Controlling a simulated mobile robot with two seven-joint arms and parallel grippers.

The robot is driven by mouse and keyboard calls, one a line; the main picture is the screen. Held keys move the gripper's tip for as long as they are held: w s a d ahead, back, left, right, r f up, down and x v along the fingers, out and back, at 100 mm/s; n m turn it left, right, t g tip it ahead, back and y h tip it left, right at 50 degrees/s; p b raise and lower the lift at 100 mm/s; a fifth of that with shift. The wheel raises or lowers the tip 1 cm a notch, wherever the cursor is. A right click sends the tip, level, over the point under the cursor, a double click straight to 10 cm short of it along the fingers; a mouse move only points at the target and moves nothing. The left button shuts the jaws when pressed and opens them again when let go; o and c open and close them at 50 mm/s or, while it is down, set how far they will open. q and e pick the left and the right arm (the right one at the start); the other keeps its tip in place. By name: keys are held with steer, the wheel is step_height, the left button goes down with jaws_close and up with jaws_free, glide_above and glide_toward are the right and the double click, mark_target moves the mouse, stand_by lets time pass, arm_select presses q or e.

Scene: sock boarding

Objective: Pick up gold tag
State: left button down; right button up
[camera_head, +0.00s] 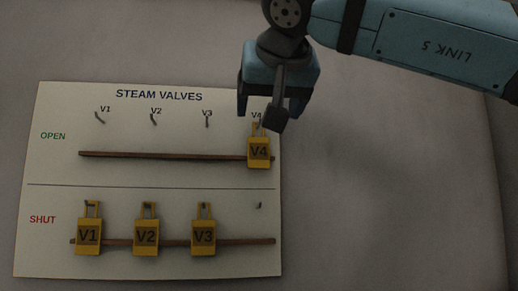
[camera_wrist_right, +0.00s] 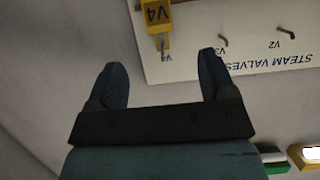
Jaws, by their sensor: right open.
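Several gold tags hang on a white steam valves board (camera_head: 60,190). The V4 tag (camera_head: 259,153) hangs from the V4 hook in the OPEN row; it also shows in the wrist view (camera_wrist_right: 157,17), upside down. The V1 tag (camera_head: 89,237), V2 tag (camera_head: 146,236) and V3 tag (camera_head: 203,236) hang in the SHUT row. My right gripper (camera_head: 271,108) is open and empty, near the top of the V4 tag and apart from it. In the wrist view, the V4 tag's loop lies just beyond the gap between the fingertips (camera_wrist_right: 162,62). My left gripper is out of view.
Brown rails (camera_head: 165,155) run across both rows behind the tags. The OPEN hooks for V1 (camera_head: 99,117), V2 and V3 are bare, as is the SHUT hook (camera_head: 259,205) for V4. Blurred green and yellow items (camera_wrist_right: 270,160) show at the wrist view's lower right.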

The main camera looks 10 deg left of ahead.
steer(key=p, duration=0.1)
glide_toward(259, 147)
steer(key=x, duration=0.3)
steer(key=p+x, duration=0.2)
steer(key=x, duration=0.3)
steer(key=shift+r, duration=0.1)
steer(key=shift+w+a, duration=0.1)
steer(key=shift+w, duration=0.2)
steer(key=shift+s, duration=0.1)
steer(key=c, duration=1)
